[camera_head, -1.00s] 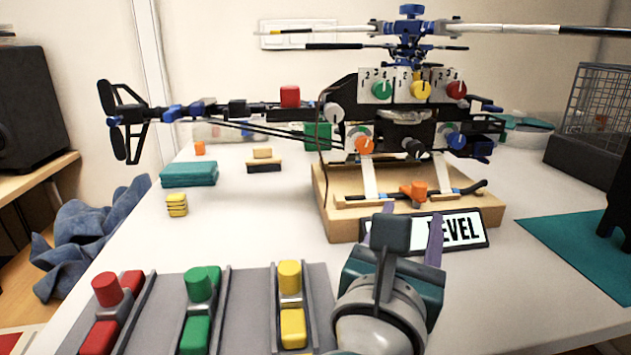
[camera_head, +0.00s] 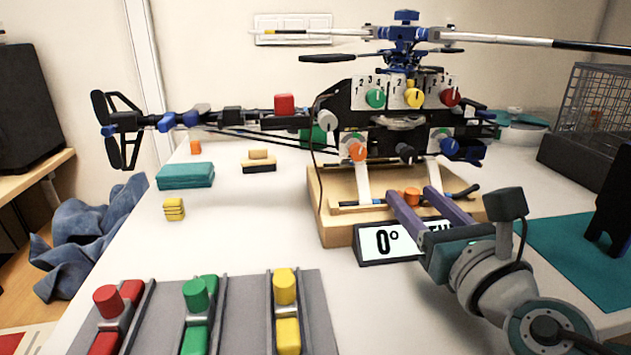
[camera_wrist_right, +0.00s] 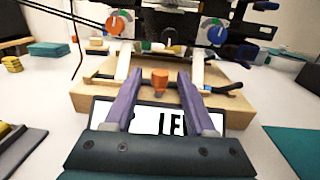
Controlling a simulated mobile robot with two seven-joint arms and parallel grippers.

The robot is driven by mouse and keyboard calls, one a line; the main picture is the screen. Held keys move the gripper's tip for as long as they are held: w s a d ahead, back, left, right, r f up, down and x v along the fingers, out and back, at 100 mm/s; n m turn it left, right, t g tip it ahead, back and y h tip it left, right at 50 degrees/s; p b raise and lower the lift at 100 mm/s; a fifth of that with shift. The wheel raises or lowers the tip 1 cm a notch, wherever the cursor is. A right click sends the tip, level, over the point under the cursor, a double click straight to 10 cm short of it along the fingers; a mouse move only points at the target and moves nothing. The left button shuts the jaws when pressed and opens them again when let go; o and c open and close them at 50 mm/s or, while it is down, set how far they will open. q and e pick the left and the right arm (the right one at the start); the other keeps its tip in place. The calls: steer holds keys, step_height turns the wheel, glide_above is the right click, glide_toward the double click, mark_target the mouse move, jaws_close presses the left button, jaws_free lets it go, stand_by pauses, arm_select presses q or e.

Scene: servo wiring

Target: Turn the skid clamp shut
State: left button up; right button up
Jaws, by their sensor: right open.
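The skid clamp shows as an orange knob (camera_head: 412,197) on the wooden stand (camera_head: 335,228), by the dark skid bar under the model helicopter. My right gripper (camera_head: 411,190) is open, its two purple fingers pointing at the stand from the front right. In the right wrist view the orange knob (camera_wrist_right: 160,79) appears between the fingertips (camera_wrist_right: 160,75), with a gap on each side. I cannot tell whether the tips reach around it or stop short. The helicopter (camera_head: 400,120) sits on the stand on white legs. My left gripper is not in view.
A grey tray (camera_head: 250,310) with red, green and yellow sliders lies front left. A teal mat (camera_head: 570,250) lies right. Free table lies left of the stand.

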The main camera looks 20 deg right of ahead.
steer(key=shift+w+d, duration=0.15)
steer(key=shift+w, duration=0.85)
steer(key=shift+c, duration=0.3)
jaws_close()
